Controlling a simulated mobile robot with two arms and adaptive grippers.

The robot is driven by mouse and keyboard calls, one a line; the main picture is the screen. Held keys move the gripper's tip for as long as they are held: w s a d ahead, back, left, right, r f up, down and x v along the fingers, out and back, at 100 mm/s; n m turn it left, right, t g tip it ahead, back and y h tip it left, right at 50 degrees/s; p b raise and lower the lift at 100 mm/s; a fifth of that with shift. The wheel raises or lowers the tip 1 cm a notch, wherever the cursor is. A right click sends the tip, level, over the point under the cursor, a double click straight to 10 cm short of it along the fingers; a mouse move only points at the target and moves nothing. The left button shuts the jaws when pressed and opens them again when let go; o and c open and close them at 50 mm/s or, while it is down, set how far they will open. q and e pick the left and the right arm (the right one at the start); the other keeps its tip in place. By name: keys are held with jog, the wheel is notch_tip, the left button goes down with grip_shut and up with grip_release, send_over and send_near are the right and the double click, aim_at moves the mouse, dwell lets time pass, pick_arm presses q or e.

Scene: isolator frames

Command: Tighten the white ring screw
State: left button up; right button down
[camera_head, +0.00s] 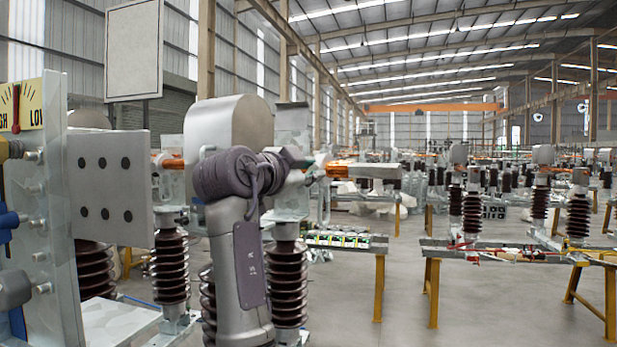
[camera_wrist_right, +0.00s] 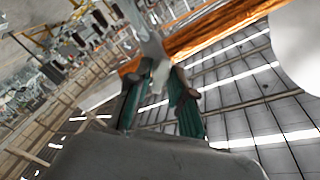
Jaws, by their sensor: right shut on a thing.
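My right arm rises through the middle of the head view and bends at the wrist toward the right. My right gripper (camera_head: 297,158) sits beside the isolator's metal parts, and its fingertips are small there. In the right wrist view my right gripper (camera_wrist_right: 158,85) has its two dark green fingers closed on a pale whitish piece, the white ring screw (camera_wrist_right: 157,72). Its ring shape cannot be made out, and the fingers partly hide it. In the head view I cannot separate the screw from the metal around it. My left gripper is not in view.
A copper-orange bar (camera_wrist_right: 222,27) runs close beyond the fingers. A grey plate with dark holes (camera_head: 111,188) stands at the left. Brown ribbed insulators (camera_head: 170,268) stand near my arm.

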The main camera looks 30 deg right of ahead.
jog(key=m, duration=0.3)
jog(key=m+b, duration=0.1)
jog(key=m, duration=0.2)
jog(key=shift+f+m, duration=0.2)
jog(key=shift+m, duration=0.1)
dwell(0.4)
jog(key=c, duration=1.1)
grip_release()
jog(key=shift+s, duration=0.15)
jog(key=shift+r, duration=0.1)
jog(key=v, duration=0.7)
jog(key=shift+s+a, duration=0.2)
jog(key=shift+a, duration=0.05)
